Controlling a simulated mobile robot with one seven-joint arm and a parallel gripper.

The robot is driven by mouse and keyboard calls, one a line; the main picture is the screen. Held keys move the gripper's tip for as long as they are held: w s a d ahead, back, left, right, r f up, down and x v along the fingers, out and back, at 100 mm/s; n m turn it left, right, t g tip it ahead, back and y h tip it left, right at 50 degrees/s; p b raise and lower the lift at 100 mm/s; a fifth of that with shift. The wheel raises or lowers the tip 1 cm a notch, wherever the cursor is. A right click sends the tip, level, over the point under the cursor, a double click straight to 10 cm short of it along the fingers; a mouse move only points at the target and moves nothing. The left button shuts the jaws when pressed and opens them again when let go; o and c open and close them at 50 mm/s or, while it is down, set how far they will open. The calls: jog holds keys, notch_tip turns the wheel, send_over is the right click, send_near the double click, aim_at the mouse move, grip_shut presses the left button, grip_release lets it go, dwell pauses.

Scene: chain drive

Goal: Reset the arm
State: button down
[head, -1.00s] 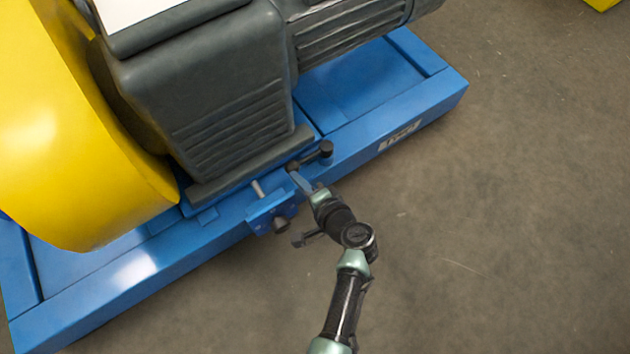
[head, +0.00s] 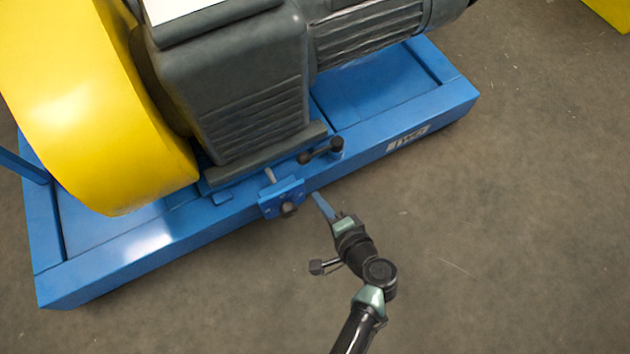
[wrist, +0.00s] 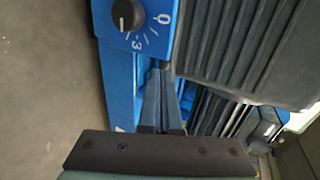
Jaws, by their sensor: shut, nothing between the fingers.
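My gripper (head: 318,197) is shut and empty, in front of the front rail of the blue base frame (head: 125,271) in the head view. Its blue-grey fingers point up and left toward the machine, and I cannot tell whether they touch the rail. In the wrist view the shut fingers (wrist: 163,103) extend from the dark gripper body, below the blue bracket with a black knob (wrist: 127,15) and dial marks. The same blue bracket (head: 281,198) shows in the head view just left of my fingertips.
The dark grey motor housing (head: 250,85) stands on the frame, with a large yellow guard (head: 90,110) to its left. The concrete floor (head: 500,250) is clear to the right and in front. A yellow object (head: 612,12) sits at the far top right.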

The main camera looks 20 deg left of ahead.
jog(key=shift+a+p+v, duration=0.25)
jog(key=shift+p+v, duration=0.2)
jog(key=shift+v, duration=1.1)
jog(key=shift+s, duration=0.2)
